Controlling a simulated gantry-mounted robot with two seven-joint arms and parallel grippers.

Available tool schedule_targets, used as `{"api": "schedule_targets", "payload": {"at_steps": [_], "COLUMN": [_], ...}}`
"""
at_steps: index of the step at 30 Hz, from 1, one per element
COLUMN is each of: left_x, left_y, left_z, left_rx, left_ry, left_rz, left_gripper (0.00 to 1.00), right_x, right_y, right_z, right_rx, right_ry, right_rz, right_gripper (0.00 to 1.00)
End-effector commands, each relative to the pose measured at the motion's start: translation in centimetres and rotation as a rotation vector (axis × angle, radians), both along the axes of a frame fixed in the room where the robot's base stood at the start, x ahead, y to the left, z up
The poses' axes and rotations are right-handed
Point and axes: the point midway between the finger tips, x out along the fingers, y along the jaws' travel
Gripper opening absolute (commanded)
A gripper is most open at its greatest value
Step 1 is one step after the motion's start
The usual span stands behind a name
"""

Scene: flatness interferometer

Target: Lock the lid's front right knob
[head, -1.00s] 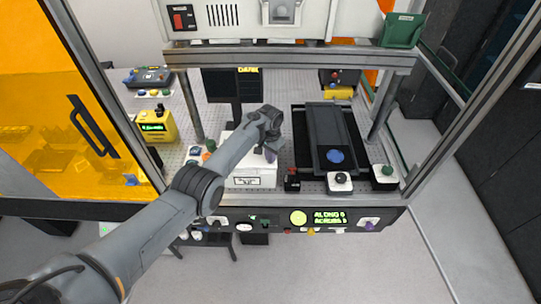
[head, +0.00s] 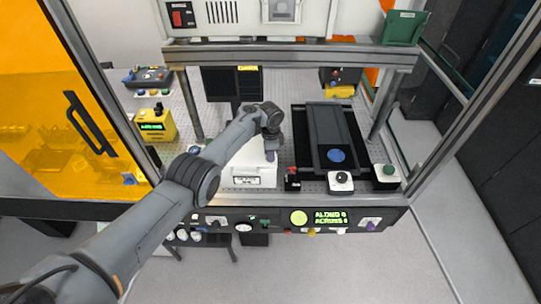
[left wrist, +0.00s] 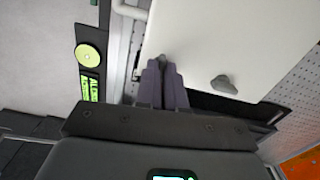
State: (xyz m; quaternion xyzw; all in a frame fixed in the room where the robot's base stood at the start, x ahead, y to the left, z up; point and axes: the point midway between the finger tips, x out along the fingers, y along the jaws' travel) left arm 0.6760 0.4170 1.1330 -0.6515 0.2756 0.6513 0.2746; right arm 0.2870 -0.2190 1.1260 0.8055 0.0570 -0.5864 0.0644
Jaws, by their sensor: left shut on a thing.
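The white box with its pale lid (head: 247,157) stands on the perforated bench; the lid also fills the upper right of the left wrist view (left wrist: 225,35). My left gripper (head: 271,156) is at the lid's front right corner. In the left wrist view its purple-grey fingers (left wrist: 163,75) are shut on the front right knob (left wrist: 164,56), of which only a small grey top shows between the tips. A second grey knob (left wrist: 224,86) stands free on the lid's right side. The lid's left part is partly hidden by my arm in the head view. My right gripper is not in view.
A dark rail unit (head: 322,125) with a blue disc stands right of the box. A small red and black switch (head: 292,180) sits between them. The front panel (head: 365,213) with its green display runs below. A frame beam (head: 290,54) crosses above the bench.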

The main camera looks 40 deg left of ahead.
Motion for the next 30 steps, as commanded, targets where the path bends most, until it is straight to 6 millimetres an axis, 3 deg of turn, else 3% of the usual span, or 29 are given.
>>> {"api": "schedule_targets", "payload": {"at_steps": [20,21,26,30], "left_x": [0.0,0.0,0.0,0.0], "left_y": [0.03,0.03,0.01,0.01], "left_z": [0.0,0.0,0.0,0.0], "left_rx": [0.0,0.0,0.0,0.0], "left_ry": [0.0,0.0,0.0,0.0], "left_rz": [-0.071,-0.071,-0.07,-0.07], "left_gripper": [0.0,0.1,0.34,0.34], "right_x": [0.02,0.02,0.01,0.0], "right_y": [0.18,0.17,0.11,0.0], "right_z": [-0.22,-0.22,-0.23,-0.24], "right_rx": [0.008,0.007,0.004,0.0], "right_ry": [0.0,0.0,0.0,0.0], "right_rz": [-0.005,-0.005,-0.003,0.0], "right_gripper": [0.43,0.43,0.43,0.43]}}
